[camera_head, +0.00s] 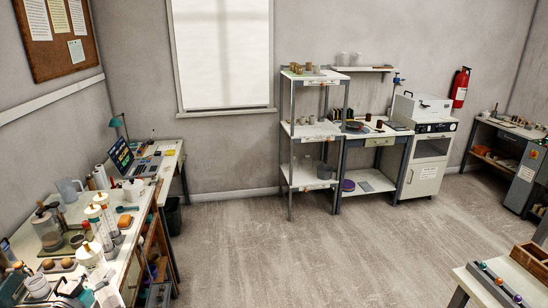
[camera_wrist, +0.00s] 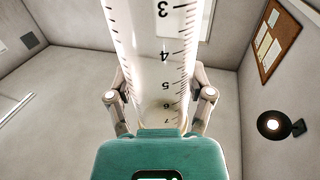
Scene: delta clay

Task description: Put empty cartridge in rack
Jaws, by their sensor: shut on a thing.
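My gripper (camera_wrist: 159,97) is shut on a pale, see-through cartridge (camera_wrist: 152,45) with black scale marks and the numbers 3 to 7. The cartridge stands up between the two fingers and runs out of the top of the wrist view. No dark fill shows in its visible part. I cannot make out my gripper for sure in the head view. Upright cylinders with tan caps (camera_head: 103,232) and a clear cylinder with a brown top (camera_head: 46,230) stand on the left workbench (camera_head: 137,222). I cannot tell which thing is the rack.
A shelf unit (camera_head: 313,131) and a white cabinet (camera_head: 425,160) stand at the back wall. A small table (camera_head: 490,290) is at lower right. The middle floor is clear.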

